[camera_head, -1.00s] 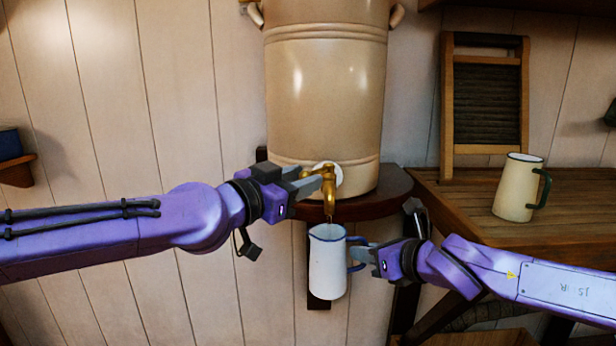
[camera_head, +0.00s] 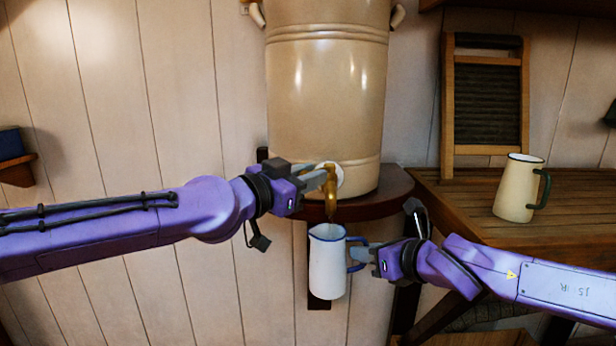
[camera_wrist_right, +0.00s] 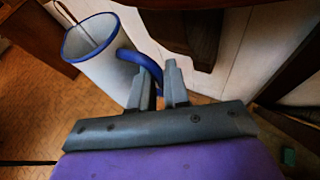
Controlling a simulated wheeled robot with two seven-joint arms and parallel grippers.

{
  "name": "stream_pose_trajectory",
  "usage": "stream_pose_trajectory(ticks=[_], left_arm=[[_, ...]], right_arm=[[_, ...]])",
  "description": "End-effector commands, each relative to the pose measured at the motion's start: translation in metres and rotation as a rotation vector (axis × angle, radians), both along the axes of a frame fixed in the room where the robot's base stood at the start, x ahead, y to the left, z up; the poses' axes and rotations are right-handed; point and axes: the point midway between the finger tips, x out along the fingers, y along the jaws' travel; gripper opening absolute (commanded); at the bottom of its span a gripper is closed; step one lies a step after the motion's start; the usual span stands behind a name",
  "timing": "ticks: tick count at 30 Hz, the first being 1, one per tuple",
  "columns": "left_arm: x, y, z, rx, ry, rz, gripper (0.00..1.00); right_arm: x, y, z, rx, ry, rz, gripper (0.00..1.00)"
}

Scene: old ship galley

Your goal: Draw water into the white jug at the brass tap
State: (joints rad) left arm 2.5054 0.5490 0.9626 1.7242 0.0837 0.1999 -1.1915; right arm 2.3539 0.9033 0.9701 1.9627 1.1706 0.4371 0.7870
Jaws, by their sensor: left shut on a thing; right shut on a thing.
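The brass tap (camera_head: 332,192) sticks out low on the front of the big tan stoneware urn (camera_head: 325,100). My left gripper (camera_head: 318,178) is shut on the tap's handle, which its fingers mostly hide. The white jug (camera_head: 326,268) with a blue rim hangs upright in the air, its mouth below the spout. My right gripper (camera_head: 360,253) is shut on the jug's blue handle from the right. In the right wrist view the jug (camera_wrist_right: 105,70) shows at upper left, with a thin streak, apparently water, running into its mouth. The water level cannot be made out.
The urn stands on a dark rounded wall shelf (camera_head: 395,190). A wooden counter (camera_head: 460,205) at right bears a cream jug (camera_head: 516,190) with a dark green handle and a washboard (camera_head: 487,100). The wall at left is mostly clear.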

Motion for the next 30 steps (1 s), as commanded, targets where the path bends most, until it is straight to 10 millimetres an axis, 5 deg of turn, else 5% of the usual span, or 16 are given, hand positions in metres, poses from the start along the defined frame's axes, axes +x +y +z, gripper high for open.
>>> stream_pose_trajectory(ticks=[30], left_arm=[[0.044, 0.020, 0.001, -0.003, 0.003, -0.737, 0.00]], right_arm=[[0.000, 0.000, 0.002, 0.002, -0.002, 0.000, 0.00]])
